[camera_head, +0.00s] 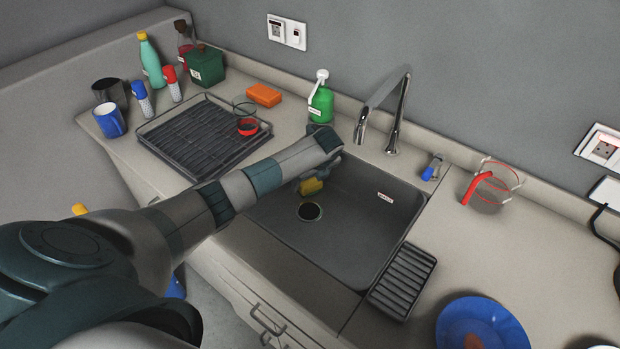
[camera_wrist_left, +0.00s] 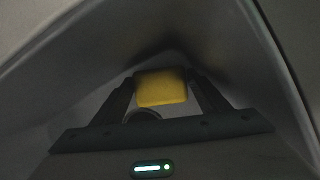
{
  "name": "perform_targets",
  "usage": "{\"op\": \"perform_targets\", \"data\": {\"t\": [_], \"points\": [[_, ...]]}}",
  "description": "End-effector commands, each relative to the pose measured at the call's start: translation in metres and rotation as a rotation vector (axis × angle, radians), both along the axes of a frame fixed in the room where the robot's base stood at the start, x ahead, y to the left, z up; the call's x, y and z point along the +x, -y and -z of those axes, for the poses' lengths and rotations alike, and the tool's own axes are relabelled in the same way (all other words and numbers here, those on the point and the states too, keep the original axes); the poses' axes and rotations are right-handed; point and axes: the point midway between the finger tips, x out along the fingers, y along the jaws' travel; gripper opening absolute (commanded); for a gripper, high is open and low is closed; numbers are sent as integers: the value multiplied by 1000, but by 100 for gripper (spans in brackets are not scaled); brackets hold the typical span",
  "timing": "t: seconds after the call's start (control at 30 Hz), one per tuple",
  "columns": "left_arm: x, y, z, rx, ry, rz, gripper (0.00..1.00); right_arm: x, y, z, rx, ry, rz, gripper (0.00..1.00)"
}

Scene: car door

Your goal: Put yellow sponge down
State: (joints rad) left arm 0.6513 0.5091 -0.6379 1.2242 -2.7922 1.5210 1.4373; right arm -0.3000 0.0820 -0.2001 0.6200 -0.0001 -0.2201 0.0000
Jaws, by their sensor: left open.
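The yellow sponge (camera_head: 312,186) is in the far left part of the dark sink (camera_head: 345,235), below the end of my left arm. My left gripper (camera_head: 306,178) is down in the sink at the sponge, mostly hidden behind my own arm. In the left wrist view, the sponge (camera_wrist_left: 162,88) lies between the tips of the two spread fingers of the open left gripper (camera_wrist_left: 164,95). I cannot tell whether a finger touches it, or whether it rests on the sink's bottom or wall. My right gripper is not in view.
A faucet (camera_head: 393,120) and a green soap bottle (camera_head: 320,100) stand behind the sink. A dish rack (camera_head: 190,150), an orange sponge (camera_head: 264,94) and mugs are to the left. A ribbed tray (camera_head: 403,280) and a blue plate (camera_head: 482,325) are to the right.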

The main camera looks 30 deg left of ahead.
Motion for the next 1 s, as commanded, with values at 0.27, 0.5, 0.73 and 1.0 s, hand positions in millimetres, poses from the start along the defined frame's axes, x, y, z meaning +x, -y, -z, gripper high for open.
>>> {"op": "perform_targets", "data": {"t": [0.27,0.5,0.73,1.0], "points": [[-1,4,-12,-1,2,1,68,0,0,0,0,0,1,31],[-6,15,-44,0,5,2,68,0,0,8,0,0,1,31],[-14,30,-82,1,5,2,68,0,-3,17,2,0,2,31],[-20,39,-110,1,3,1,68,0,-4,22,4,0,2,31]]}}
